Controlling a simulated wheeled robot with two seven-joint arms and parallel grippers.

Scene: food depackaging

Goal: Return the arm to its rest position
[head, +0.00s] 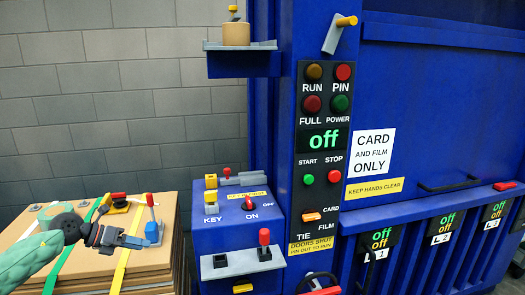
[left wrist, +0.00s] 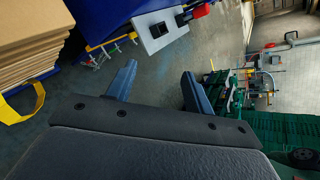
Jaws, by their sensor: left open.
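My left arm comes in from the left edge of the head view. My left gripper (head: 142,237) is in front of the stack of flat cardboard (head: 140,275), left of the blue machine (head: 225,215). In the left wrist view my left gripper (left wrist: 158,88) has its two blue-grey fingers spread apart, with only floor seen between them. It holds nothing that I can see. My right gripper is not in view.
The machine's control panel (head: 324,150) has several buttons and a display reading "off". A ledge with a red-knobbed lever (head: 264,243) juts from its lower front. The left wrist view shows cardboard (left wrist: 30,40), open floor (left wrist: 150,75) and green crates (left wrist: 285,130).

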